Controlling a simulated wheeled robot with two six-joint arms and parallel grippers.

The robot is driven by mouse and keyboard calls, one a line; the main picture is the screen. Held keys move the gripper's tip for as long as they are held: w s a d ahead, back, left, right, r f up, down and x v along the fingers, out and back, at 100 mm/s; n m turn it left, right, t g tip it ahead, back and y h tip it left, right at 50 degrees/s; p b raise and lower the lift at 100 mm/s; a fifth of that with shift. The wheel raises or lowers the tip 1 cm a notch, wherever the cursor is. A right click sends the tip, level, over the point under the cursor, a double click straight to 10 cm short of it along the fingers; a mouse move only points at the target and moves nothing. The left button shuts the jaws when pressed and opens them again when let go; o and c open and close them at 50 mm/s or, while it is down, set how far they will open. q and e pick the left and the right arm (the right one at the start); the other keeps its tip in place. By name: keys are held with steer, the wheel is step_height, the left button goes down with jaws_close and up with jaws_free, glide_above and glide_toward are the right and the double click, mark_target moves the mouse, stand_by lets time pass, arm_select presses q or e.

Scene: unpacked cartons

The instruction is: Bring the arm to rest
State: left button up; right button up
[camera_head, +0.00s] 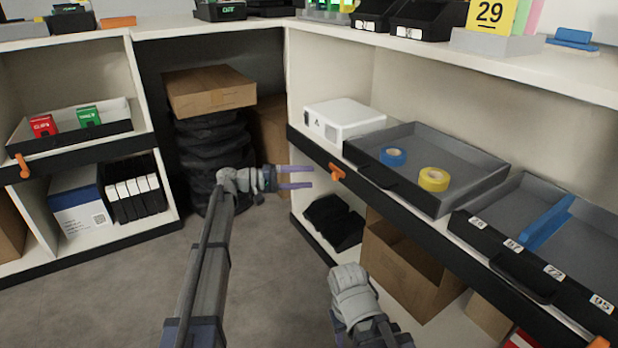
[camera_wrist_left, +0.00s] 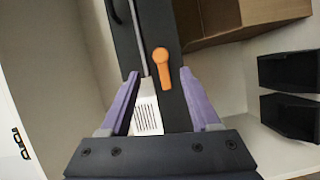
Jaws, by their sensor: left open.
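My left gripper (camera_head: 294,177) is in the middle of the head view, with its arm coming up from the bottom. Its two purple fingers are apart and nothing shows between them in the head view. It points right, toward an orange latch (camera_head: 337,172) on the dark shelf edge, and appears a little short of it. In the left wrist view the open fingers (camera_wrist_left: 162,100) frame the black shelf edge, with the orange latch (camera_wrist_left: 161,66) just beyond them. My right arm shows at the bottom centre of the head view; its gripper fingers are not visible.
A grey tray (camera_head: 480,182) with blue tape (camera_head: 393,156) and yellow tape (camera_head: 433,179) sits on the right shelf beside a white box (camera_head: 343,121). An open cardboard box (camera_head: 408,265) stands below. A carton (camera_head: 209,90) tops black stacked bags. The grey floor (camera_head: 110,285) at left is clear.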

arm_select(q)
steer(key=s+d+f+m+g+y+p, duration=0.15)
steer(key=s+d+y+p, duration=0.35)
steer(key=s, duration=0.6)
steer(key=s+d+f+m+g+y+p, duration=0.1)
steer(key=s+d+g+y+p, duration=0.2)
steer(key=s+d+p, duration=0.55)
steer(key=s+a+r+m+y+p, duration=0.15)
steer(key=s+a+y+p, duration=0.3)
steer(key=s, duration=0.45)
steer(key=s+a+r+m+y+p, duration=0.1)
steer(key=s+a+r+y+p, duration=0.35)
steer(key=s, duration=0.55)
step_height(320, 180, up, 36)
steer(key=a+y+p, duration=0.1)
steer(key=a+p, duration=0.1)
steer(key=p, duration=3.5)
steer(key=shift+w+p, duration=0.2)
steer(key=shift+p, duration=0.15)
steer(key=shift+f, duration=0.1)
